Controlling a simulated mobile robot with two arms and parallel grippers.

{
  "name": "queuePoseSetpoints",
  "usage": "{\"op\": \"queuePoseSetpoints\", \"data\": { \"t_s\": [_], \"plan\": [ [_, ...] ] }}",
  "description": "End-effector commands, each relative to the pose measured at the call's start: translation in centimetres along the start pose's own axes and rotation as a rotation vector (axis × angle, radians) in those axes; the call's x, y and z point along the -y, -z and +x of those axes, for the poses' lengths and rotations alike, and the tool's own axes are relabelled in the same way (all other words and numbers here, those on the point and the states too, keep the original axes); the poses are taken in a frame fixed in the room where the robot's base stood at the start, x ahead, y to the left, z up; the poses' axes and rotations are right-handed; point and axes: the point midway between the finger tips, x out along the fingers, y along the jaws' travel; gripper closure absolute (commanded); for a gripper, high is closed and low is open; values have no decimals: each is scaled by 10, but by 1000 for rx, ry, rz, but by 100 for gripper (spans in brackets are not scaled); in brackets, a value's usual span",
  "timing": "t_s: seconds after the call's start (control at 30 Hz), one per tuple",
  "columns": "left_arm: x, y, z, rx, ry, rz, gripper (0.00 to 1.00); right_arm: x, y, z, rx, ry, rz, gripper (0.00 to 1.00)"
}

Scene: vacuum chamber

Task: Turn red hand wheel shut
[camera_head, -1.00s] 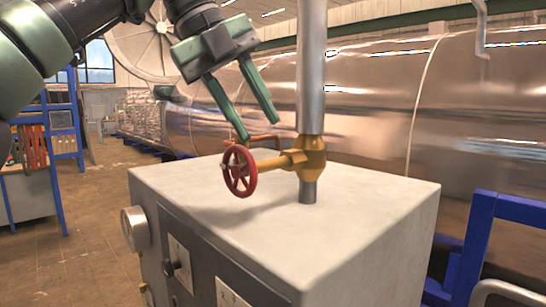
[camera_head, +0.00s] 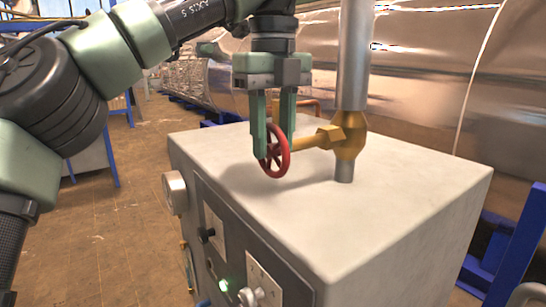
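The red hand wheel (camera_head: 284,160) stands upright on the brass valve (camera_head: 349,140), which sits on a vertical metal pipe above the white cabinet top. My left gripper (camera_head: 273,145) points down at the wheel. Its two green fingers are on either side of the wheel's upper rim, with a visible gap between them. One finger overlaps the wheel's left edge in the picture; the lower end of the other is partly hidden behind the rim. I cannot tell whether either finger touches it. My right gripper is not in view.
The white cabinet (camera_head: 400,200) has a front panel with knobs, a gauge (camera_head: 175,192) and a lit green lamp (camera_head: 223,285). The pipe (camera_head: 355,60) rises close right of my gripper. A large shiny tank (camera_head: 430,90) stands behind. A blue frame (camera_head: 520,240) is at right.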

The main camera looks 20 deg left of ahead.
Motion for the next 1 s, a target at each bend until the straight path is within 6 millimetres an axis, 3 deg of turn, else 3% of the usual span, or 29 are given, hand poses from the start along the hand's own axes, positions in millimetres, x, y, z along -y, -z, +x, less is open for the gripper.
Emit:
{"op": "queuePoseSetpoints", "data": {
  "t_s": [0.3, 0.63, 0.77, 1.0],
  "plan": [
    [-1, -1, 30, 1, 4, -1, 65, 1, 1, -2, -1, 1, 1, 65],
    [0, 0, 33, 1, 5, -1, 65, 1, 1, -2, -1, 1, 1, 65],
    [0, 0, 33, 1, 5, -1, 99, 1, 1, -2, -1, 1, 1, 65],
    [0, 0, 33, 2, 6, -1, 100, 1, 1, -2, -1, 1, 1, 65]
  ]
}}
